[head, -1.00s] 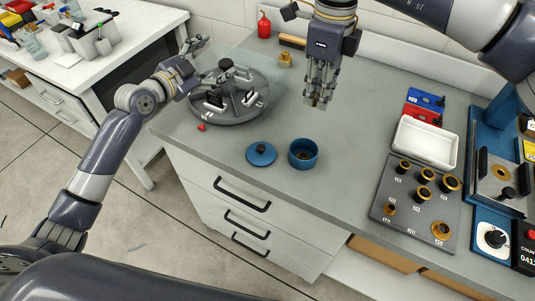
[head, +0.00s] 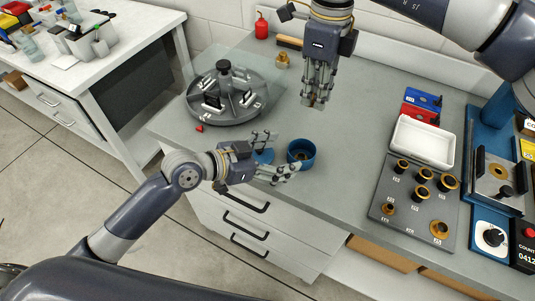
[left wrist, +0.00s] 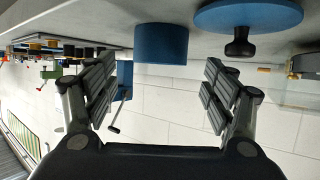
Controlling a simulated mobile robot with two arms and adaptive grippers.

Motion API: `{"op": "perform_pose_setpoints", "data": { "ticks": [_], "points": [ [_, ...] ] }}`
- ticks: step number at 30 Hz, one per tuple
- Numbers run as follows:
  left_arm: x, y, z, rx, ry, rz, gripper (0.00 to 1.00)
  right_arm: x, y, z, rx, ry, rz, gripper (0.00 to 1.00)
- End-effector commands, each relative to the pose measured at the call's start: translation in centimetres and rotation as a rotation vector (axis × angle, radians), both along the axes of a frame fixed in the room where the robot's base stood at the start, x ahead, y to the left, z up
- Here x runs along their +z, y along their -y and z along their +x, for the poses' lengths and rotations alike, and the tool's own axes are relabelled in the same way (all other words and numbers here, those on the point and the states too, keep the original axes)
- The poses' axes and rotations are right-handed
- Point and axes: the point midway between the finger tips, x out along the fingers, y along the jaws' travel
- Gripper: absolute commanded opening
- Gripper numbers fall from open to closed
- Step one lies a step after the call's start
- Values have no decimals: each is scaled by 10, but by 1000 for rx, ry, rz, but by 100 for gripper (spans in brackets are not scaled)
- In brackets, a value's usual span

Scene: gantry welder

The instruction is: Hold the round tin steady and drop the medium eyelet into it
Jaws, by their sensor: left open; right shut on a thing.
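The round blue tin (head: 301,152) stands open on the bench near its front edge. It also shows in the left wrist view (left wrist: 161,44), between and beyond the fingers. My left gripper (head: 289,150) is open, its two fingers spread just left of the tin, with no clear contact. My right gripper (head: 314,101) points down above the bench, behind and slightly right of the tin. It is shut on a small brownish piece (head: 308,103), seemingly the medium eyelet, mostly hidden by the fingers. The blue lid with a dark knob (left wrist: 248,17) lies beside the tin, partly hidden in the head view.
A round grey carousel (head: 226,95) stands at the back left, with a small red piece (head: 199,128) before it. At the right are a grey block with several eyelets (head: 410,222), a white tray (head: 423,140) and a blue press (head: 484,150). The middle bench is clear.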

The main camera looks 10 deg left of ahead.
Motion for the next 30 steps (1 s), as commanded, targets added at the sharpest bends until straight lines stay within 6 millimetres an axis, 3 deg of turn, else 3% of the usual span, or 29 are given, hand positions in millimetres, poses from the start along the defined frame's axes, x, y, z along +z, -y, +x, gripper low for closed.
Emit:
{"op": "perform_pose_setpoints", "data": {
  "ticks": [3,12,26,30],
  "points": [
    [-8,19,15,-1,1,-4,77,0,0,0,0,0,0,10],
    [-27,50,41,1,1,-1,77,0,0,0,0,0,0,10],
    [-31,58,48,1,3,2,77,0,0,0,0,0,0,10],
    [-31,58,48,1,2,2,45,0,0,0,0,0,0,10]
  ]
}}
